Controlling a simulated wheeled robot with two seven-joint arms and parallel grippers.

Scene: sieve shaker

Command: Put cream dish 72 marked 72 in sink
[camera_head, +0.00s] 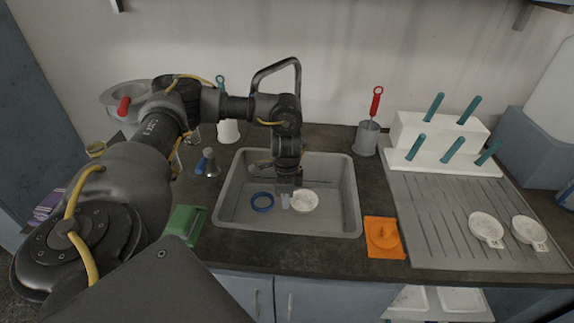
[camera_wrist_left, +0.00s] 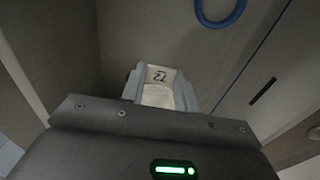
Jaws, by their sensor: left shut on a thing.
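Cream dish 72 (camera_head: 306,201) is a small pale round dish inside the grey sink (camera_head: 345,215). My left gripper (camera_head: 287,201) reaches down into the sink at the dish's left edge and is shut on its tab. In the left wrist view the tab of dish 72 (camera_wrist_left: 157,76), marked 72 upside down, sits between the fingers (camera_wrist_left: 160,88). Whether the dish touches the sink floor I cannot tell. My right gripper is not in view.
A blue ring (camera_head: 262,202) lies in the sink left of the dish. The faucet (camera_head: 276,68) rises behind my arm. An orange item (camera_head: 384,237) is right of the sink, a green one (camera_head: 185,223) left. Two pale dishes (camera_head: 486,229) (camera_head: 528,231) lie on the drainboard.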

